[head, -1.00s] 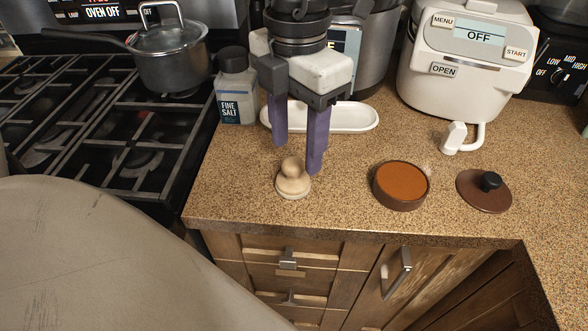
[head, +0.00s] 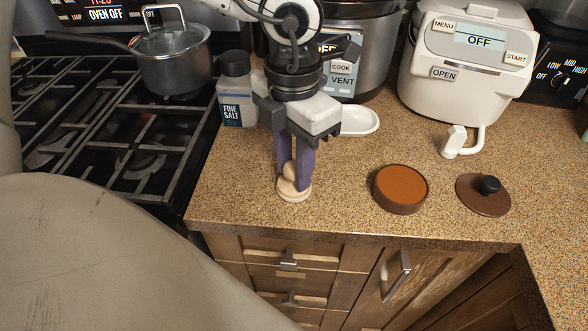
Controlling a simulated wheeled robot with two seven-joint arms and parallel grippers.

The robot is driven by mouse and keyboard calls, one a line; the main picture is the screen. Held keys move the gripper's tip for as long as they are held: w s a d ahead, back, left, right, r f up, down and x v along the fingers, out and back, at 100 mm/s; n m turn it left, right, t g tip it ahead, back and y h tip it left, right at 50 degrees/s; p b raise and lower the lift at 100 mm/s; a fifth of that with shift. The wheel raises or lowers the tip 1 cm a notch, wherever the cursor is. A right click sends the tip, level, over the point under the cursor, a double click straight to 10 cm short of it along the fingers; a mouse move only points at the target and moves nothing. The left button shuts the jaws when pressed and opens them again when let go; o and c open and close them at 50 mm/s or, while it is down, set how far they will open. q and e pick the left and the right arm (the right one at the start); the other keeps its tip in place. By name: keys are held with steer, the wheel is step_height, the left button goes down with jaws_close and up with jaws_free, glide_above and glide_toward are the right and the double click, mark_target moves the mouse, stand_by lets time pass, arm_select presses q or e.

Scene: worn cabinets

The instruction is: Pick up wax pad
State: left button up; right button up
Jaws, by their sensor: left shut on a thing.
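The wax pad (head: 294,194), a tan round base with a ball-shaped knob, stands upright on the speckled counter near its front edge. My left gripper (head: 295,174) points down over it, with its two purple fingers shut on the knob. The fingers hide part of the knob, and the base still appears to rest on the counter. A round brown tin (head: 400,206) with an orange-brown filling sits open to the right. Its likely lid (head: 484,196), dark brown with a black knob, lies further right. My right gripper is not in view.
A fine salt jar (head: 237,92) and a white oval dish (head: 358,121) stand behind the gripper. A steel cooker (head: 372,60) and a white cooker (head: 465,75) line the back. The stove (head: 100,130) is left. The counter between pad and tin is clear.

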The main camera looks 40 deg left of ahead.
arm_select(q)
step_height(320, 180, up, 28)
steer(key=p, duration=0.1)
stand_by(0.4)
steer(key=o, duration=0.4)
steer(key=shift+c, duration=1.5)
stand_by(0.4)
